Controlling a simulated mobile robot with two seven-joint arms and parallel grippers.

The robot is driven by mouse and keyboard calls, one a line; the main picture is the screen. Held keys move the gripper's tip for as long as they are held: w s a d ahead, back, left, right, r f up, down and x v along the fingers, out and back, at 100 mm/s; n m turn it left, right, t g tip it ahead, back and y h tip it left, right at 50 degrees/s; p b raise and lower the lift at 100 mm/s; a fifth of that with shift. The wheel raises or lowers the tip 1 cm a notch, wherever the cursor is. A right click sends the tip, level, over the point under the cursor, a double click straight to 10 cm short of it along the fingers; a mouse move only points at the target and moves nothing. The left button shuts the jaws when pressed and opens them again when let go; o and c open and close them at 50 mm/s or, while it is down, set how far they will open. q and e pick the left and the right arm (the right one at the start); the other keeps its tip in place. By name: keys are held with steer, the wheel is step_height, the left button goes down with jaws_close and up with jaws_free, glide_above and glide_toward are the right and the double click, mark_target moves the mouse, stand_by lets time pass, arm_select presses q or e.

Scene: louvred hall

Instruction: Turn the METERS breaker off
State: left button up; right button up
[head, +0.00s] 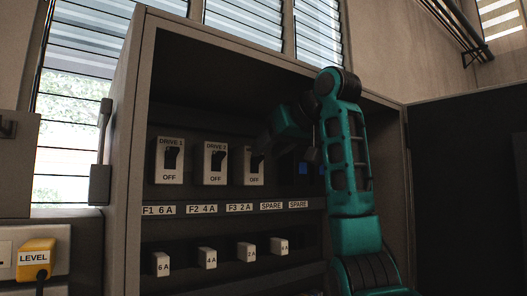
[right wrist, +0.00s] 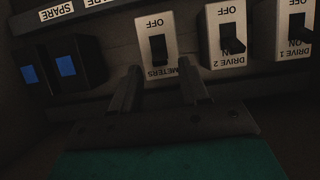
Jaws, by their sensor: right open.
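The METERS breaker (right wrist: 142,42) is a white plate with a dark lever, upside down in the right wrist view. Its lever sits toward the METERS name end, away from the word OFF. In the head view the breaker (head: 254,180) shows its OFF word at the bottom, and my gripper hides its upper part. My right gripper (right wrist: 160,68) is open and empty, its two fingers pointing at the METERS breaker, one toward each side of it. I cannot tell whether they touch it. In the head view the right gripper (head: 260,148) is dark and hard to make out. My left gripper is out of view.
DRIVE 1 (head: 160,172) and DRIVE 2 (head: 209,175) breakers stand left of METERS in the head view. Dark units with blue squares (right wrist: 65,66) sit on its other side. Small fuse blocks (head: 207,258) line the lower shelf. Cabinet walls (head: 125,150) enclose the row.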

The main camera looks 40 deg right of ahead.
mark_target(258, 160)
steer(key=shift+x, duration=1.3)
jaws_close()
